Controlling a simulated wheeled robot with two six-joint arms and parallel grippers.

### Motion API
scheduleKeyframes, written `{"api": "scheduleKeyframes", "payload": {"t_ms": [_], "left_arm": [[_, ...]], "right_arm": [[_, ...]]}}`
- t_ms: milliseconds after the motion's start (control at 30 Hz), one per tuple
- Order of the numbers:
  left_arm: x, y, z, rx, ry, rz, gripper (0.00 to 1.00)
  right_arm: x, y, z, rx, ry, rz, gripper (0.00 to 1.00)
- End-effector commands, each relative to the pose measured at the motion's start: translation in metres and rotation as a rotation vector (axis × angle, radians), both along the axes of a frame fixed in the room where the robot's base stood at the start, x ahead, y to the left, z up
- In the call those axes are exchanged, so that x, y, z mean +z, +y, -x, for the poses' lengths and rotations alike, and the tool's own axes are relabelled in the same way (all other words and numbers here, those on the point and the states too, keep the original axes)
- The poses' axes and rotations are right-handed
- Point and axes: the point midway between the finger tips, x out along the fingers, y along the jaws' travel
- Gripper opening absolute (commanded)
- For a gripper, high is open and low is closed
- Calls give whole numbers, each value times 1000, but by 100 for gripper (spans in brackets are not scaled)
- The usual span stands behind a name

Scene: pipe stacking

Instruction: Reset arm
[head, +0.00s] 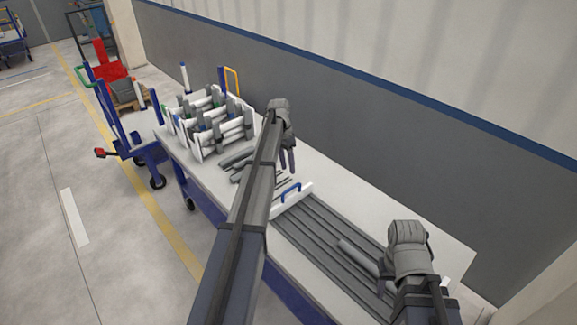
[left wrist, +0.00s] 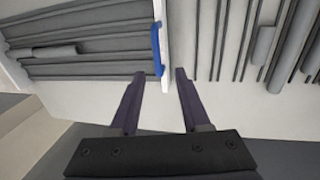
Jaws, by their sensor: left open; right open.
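My left gripper (head: 288,160) hangs over the middle of the long table in the head view, its fingers pointing down. In the left wrist view its two fingers (left wrist: 160,85) are apart with nothing between them. My right gripper (head: 385,283) is at the near right end of the table, over the grooved tray; its fingers are largely hidden by the wrist. Grey pipes (head: 238,158) lie on the table left of my left forearm, which partly covers them. One short thick pipe (head: 357,255) lies on the grooved tray (head: 310,238), close to my right gripper.
The tray has a white end wall with a blue handle (head: 291,192), also in the left wrist view (left wrist: 156,48). A white rack (head: 205,125) holding pipes stands at the table's far end. A blue cart (head: 125,120) stands beyond it. A grey wall runs behind the table.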

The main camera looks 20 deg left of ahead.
Motion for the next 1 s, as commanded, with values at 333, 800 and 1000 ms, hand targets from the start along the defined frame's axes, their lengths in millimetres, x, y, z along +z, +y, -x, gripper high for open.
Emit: {"api": "scheduleKeyframes", "payload": {"t_ms": [333,800,1000], "left_arm": [[-1,0,0,0,0,0,47],[-3,-168,105,3,25,-107,47],[-4,-262,208,19,10,-199,47]], "right_arm": [[-1,0,0,0,0,0,47],[-1,0,0,0,0,0,47],[-1,0,0,0,0,0,47]]}}
